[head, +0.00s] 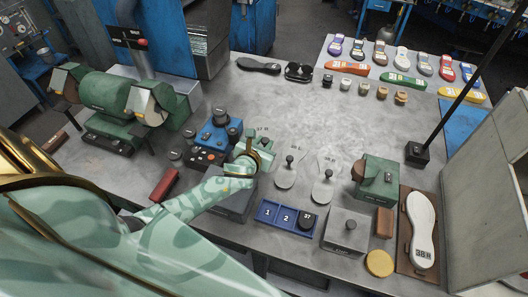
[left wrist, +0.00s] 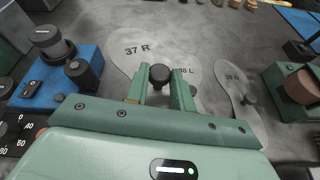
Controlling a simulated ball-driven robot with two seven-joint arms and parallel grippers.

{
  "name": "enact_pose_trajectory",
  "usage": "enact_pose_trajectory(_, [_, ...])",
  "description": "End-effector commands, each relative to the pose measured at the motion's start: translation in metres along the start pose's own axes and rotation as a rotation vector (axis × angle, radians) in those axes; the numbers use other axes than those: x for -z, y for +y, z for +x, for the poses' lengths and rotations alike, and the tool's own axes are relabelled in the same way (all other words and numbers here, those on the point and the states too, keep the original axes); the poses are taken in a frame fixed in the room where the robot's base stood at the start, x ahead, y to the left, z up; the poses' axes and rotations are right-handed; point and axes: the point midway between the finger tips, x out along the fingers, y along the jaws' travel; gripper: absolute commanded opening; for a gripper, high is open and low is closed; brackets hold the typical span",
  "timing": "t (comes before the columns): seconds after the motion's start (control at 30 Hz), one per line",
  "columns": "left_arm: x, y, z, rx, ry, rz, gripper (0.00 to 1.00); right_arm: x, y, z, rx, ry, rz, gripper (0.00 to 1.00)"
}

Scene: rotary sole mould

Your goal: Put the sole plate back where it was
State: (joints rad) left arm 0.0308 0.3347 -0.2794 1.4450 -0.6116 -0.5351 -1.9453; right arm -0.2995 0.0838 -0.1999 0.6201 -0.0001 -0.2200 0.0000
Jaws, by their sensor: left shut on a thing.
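My left gripper (head: 262,150) is shut on the black knob (left wrist: 160,76) of a grey sole plate marked 37 R (left wrist: 133,38). In the head view the gripper hides most of this plate. In the left wrist view it looks larger than the other plates and partly covers the 38 L plate (left wrist: 187,86). I cannot tell how far it is above the table. The 38 L plate (head: 286,180) and the 38 R plate (head: 323,192) lie on the table to the right, each with a black knob. My right gripper is not in view.
A blue control box (head: 215,138) stands left of the gripper. A blue tray (head: 268,211) marked 1, 2 and 37 is in front. A green machine (head: 375,180) and a white 38 R sole (head: 421,225) are at right. The middle of the table (head: 310,115) is clear.

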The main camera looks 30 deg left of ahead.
Motion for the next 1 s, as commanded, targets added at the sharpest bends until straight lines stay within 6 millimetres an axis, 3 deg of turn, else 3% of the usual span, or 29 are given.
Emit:
enact_pose_trajectory(0.03, [0.014,-0.004,0.005,0.002,0.003,-0.002,0.0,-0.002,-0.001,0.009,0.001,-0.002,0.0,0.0])
enact_pose_trajectory(0.17, [0.028,-0.006,0.01,0.001,0.003,0.0,0.0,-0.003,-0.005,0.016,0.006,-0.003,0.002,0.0])
enact_pose_trajectory(0.77, [0.036,-0.007,0.013,0.002,0.001,0.001,0.0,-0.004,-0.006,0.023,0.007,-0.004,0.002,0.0])
enact_pose_trajectory(0.8, [0.035,-0.007,0.013,0.002,0.001,0.001,0.32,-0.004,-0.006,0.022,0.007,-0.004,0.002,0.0])
enact_pose_trajectory(0.83, [0.035,-0.007,0.013,0.002,0.001,0.001,0.41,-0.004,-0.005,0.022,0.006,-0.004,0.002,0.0])
enact_pose_trajectory(0.87, [0.035,-0.007,0.013,0.002,0.001,0.001,0.46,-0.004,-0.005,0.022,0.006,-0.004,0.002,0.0])
enact_pose_trajectory(1.0, [0.035,-0.007,0.013,0.002,0.001,0.001,0.46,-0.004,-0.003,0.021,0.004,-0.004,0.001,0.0])
